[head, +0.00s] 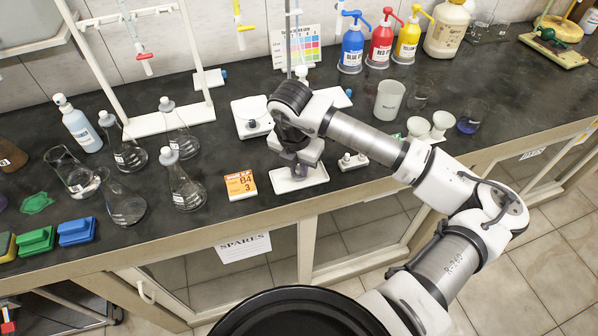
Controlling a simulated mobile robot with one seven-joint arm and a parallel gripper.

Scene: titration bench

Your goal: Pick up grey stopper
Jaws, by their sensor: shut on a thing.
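My gripper (297,167) points down over a small white tray (316,178) near the front edge of the bench. Its jaws are shut on a small grey piece that seems to be the grey stopper (298,171), low over the tray. The jaws hide most of it, and I cannot tell whether it touches the tray. Other pale grey stoppers sit in the necks of flasks on the left, such as the front flask (185,185).
A white balance-like box (251,118) is behind. Blue, red and yellow pump bottles (381,45) stand at the back. Flasks crowd the left.

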